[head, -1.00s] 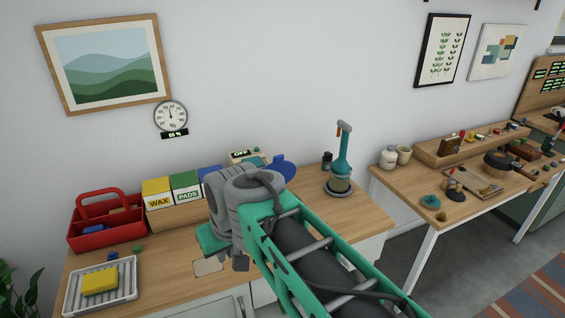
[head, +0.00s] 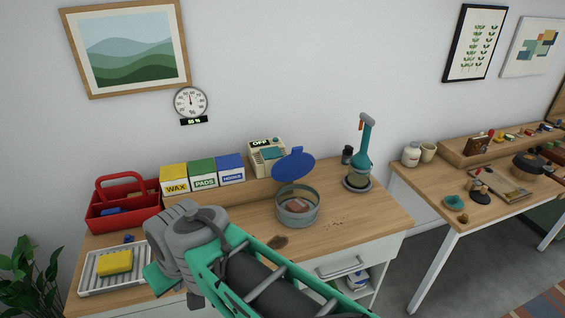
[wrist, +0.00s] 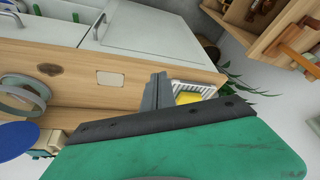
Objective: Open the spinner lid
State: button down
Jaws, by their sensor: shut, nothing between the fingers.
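The spinner is a round grey drum (head: 297,208) on the wooden bench in the head view. Its blue lid (head: 293,166) stands raised and tilted up at the drum's back edge, so the drum is open and something brownish lies inside. In the wrist view the drum (wrist: 22,98) and the lid (wrist: 16,140) are at the left edge, partly cut off. My gripper (head: 160,282) is left of the spinner at the bench's front edge, apart from it and partly hidden by my wrist. In the wrist view my gripper (wrist: 158,92) is shut and empty.
A ribbed tray (head: 90,284) with a yellow sponge (head: 115,262) lies close beside my gripper. A red caddy (head: 150,212), several boxes (head: 203,174) and a device marked OFF (head: 268,155) stand behind. A teal lever tool (head: 364,150) stands at right.

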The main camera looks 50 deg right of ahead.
aim_at(299, 152)
jog(key=w+d+f+m+t+b, duration=0.5)
jog(key=w+d+f+m+b, duration=0.15)
jog(key=w+d+b, duration=0.35)
jog(key=d+m+t+h+b, duration=0.1)
jog(key=d+m+t+b, duration=0.35)
jog(key=d, duration=0.75)
jog(key=s+d+r+m+t+h+b, duration=0.25)
jog(key=s+d+m+h, duration=0.3)
jog(key=s+d, duration=0.3)
jog(key=s+d+r+m+t+h+b, duration=0.25)
jog(key=s+d+m+h, duration=0.25)
jog(key=s+d+m, duration=0.4)
jog(key=shift+n, duration=0.85)
jog(key=p+x, duration=0.3)
jog(key=x, duration=1.1)
jog(key=shift+w+d+r+p, duration=0.1)
jog(key=shift+d+r+p, duration=0.15)
jog(key=shift+p, duration=0.15)
jog(key=shift+w+d+r, duration=0.1)
jog(key=shift+w+d, duration=0.2)
jog(key=shift+w, duration=0.1)
